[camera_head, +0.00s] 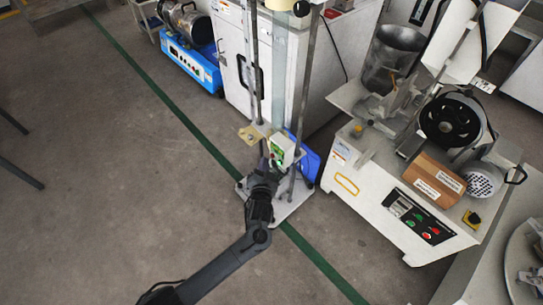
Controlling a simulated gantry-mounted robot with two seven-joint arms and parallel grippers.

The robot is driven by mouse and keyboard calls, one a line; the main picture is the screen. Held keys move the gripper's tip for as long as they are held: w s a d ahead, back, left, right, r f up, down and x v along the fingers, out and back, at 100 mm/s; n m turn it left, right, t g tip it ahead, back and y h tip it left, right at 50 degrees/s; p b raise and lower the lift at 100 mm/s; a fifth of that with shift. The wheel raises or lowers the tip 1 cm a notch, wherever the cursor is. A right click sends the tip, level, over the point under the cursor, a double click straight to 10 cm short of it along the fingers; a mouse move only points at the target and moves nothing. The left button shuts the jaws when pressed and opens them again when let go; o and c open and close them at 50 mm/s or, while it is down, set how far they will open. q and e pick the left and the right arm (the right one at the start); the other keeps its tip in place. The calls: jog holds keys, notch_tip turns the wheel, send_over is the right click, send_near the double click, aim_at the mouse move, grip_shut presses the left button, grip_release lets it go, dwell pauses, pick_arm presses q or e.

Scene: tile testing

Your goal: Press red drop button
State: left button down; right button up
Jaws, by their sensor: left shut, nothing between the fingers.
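My left arm comes in from the bottom, and its shut, empty gripper (268,166) is at the small control box (284,146) on the drop-test stand. The box is white with a green face. The gripper covers its lower part, and I cannot tell whether the fingertips touch it. The drop-test stand (300,208) has a grey base plate and upright rods. My right gripper is not in view.
A white machine (350,207) with a black wheel and a panel of green and red buttons (421,222) stands at the right. A white cabinet (235,85) is behind the stand, and a blue device (190,62) is beside the cabinet. The floor at left is largely clear.

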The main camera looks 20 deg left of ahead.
pick_arm(q)
jog(key=shift+w+d, duration=0.2)
jog(key=shift+w, duration=0.15)
dwell(0.5)
jog(key=shift+w+d+b, duration=0.3)
jog(key=shift+w+b, duration=0.05)
dwell(0.4)
jog(key=shift+a, duration=0.1)
jog(key=shift+s+a+p, duration=0.4)
jog(key=shift+s+p, duration=0.3)
jog(key=shift+p, duration=0.25)
